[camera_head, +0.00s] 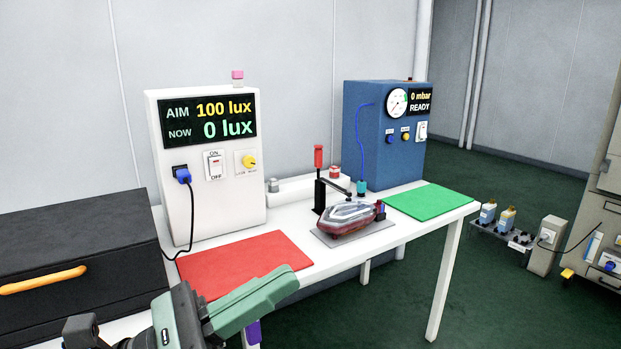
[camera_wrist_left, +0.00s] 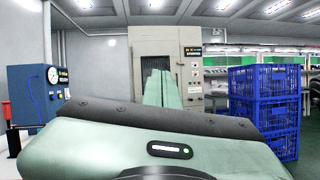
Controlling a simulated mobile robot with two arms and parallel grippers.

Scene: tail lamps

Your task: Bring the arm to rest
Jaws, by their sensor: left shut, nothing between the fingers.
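My left gripper (camera_head: 268,292) comes in from the bottom left of the head view. It is in front of the table's near edge, close to the red mat, and appears apart from it. Its green fingers are shut together and hold nothing. In the left wrist view the shut fingers (camera_wrist_left: 162,88) point toward a grey cabinet (camera_wrist_left: 165,55) across the room. The tail lamp (camera_head: 345,216) sits on a grey plate on the table, beside a red-handled clamp (camera_head: 319,180). My right gripper is not in view.
On the white table (camera_head: 300,242) are a red mat (camera_head: 240,262), a green mat (camera_head: 432,202), a white lux box (camera_head: 207,190) and a blue pressure box (camera_head: 375,150). A black case (camera_head: 85,240) stands left. Blue crates (camera_wrist_left: 265,105) are stacked at right in the wrist view.

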